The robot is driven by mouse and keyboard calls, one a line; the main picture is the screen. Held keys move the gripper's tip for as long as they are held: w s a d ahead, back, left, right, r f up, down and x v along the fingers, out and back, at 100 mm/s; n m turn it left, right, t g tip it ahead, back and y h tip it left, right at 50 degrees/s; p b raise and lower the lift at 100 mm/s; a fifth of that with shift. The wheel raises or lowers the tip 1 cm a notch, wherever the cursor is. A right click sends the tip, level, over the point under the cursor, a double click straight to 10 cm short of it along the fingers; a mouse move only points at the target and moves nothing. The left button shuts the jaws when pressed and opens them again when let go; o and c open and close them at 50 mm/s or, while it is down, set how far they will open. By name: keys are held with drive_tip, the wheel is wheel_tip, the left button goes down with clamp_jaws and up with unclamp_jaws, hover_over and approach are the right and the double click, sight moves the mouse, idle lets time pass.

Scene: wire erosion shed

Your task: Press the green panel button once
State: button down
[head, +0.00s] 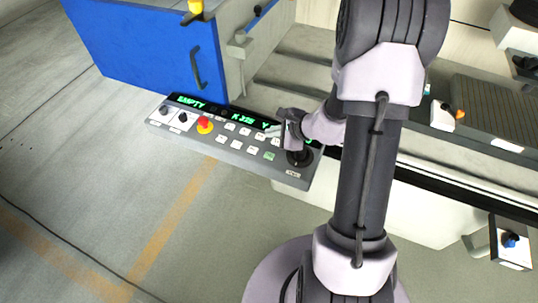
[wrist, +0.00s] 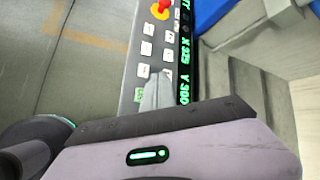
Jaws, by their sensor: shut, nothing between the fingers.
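The grey control panel (head: 225,153) has rows of white buttons and a green display strip. The green panel button (head: 269,156) is in the lower row, toward the panel's right end. In the wrist view the green button (wrist: 139,95) shows just left of my fingers, partly cut off by my gripper's body. My gripper (head: 270,131) is shut and empty, over the panel near the upper button rows.
A red mushroom knob on a yellow base (head: 204,125) and two black knobs sit at the panel's left. A black round control (head: 299,157) is at its right end. A blue door (head: 150,45) stands behind. The floor in front is clear.

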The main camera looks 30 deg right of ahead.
drive_tip(key=b, duration=0.5)
hover_over(272, 156)
wheel_tip(272, 156, down, 8)
drive_tip(key=shift+a+r, duration=0.1)
drive_tip(key=shift+r, duration=0.15)
drive_tip(key=shift+f+b, duration=0.35)
drive_tip(key=shift+b, duration=0.1)
idle(1.0)
drive_tip(key=shift+f+b, duration=0.5)
drive_tip(key=shift+b, duration=0.3)
drive_tip(key=shift+f+b, duration=0.35)
drive_tip(key=shift+b, duration=0.15)
idle(0.3)
drive_tip(key=shift+r, duration=0.15)
drive_tip(key=shift+r+p, duration=0.45)
drive_tip(key=shift+r, duration=0.25)
